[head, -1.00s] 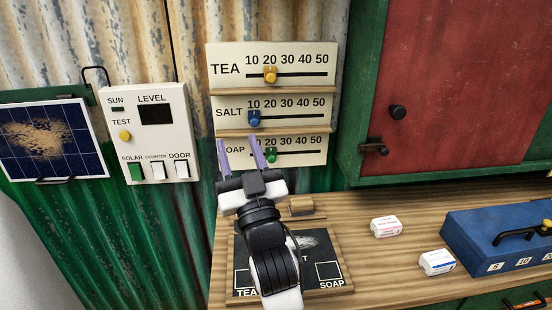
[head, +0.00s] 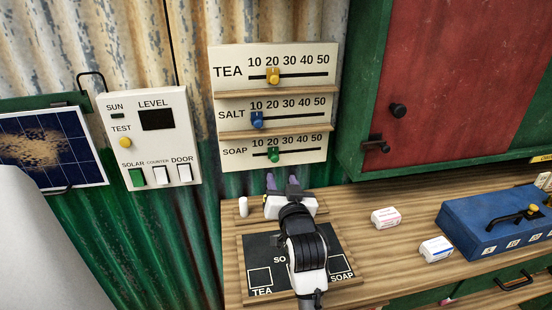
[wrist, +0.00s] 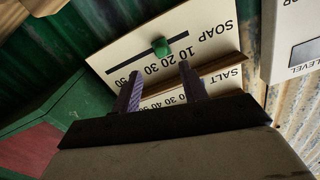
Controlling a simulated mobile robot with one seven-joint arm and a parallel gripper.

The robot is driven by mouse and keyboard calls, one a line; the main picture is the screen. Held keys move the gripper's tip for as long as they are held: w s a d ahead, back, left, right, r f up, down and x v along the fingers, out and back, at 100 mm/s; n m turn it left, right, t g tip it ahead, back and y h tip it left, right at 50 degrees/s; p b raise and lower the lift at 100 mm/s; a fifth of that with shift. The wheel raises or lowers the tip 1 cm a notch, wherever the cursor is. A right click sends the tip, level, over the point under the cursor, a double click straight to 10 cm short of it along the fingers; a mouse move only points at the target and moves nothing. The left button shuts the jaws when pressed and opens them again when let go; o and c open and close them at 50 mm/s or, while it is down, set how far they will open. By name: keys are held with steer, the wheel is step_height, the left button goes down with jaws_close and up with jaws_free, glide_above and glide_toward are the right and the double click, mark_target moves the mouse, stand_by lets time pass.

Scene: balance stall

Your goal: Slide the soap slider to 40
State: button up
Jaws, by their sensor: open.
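The soap slider is a green knob (head: 274,154) on the lowest panel of the slider board (head: 318,155), at about the 20 mark. The green knob also shows in the wrist view (wrist: 160,46), upside down, beyond my fingertips. My gripper (head: 284,183) is below the soap panel in the head view, its purple fingers pointing toward the wall. In the wrist view my gripper (wrist: 158,85) has its two fingers apart with nothing between them. The fingers are apart from the knob.
The yellow tea knob (head: 273,76) and blue salt knob (head: 257,120) sit on the panels above. A switch panel (head: 151,140) is to the left. A dark mat (head: 262,252), two small boxes and a blue case (head: 497,226) lie on the wooden counter (head: 380,265).

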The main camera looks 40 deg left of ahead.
mark_target(275, 161)
steer(key=p+x, duration=0.2)
steer(key=x, duration=0.7)
steer(key=shift+a+p, duration=0.1)
steer(key=shift+p, duration=0.3)
jaws_close()
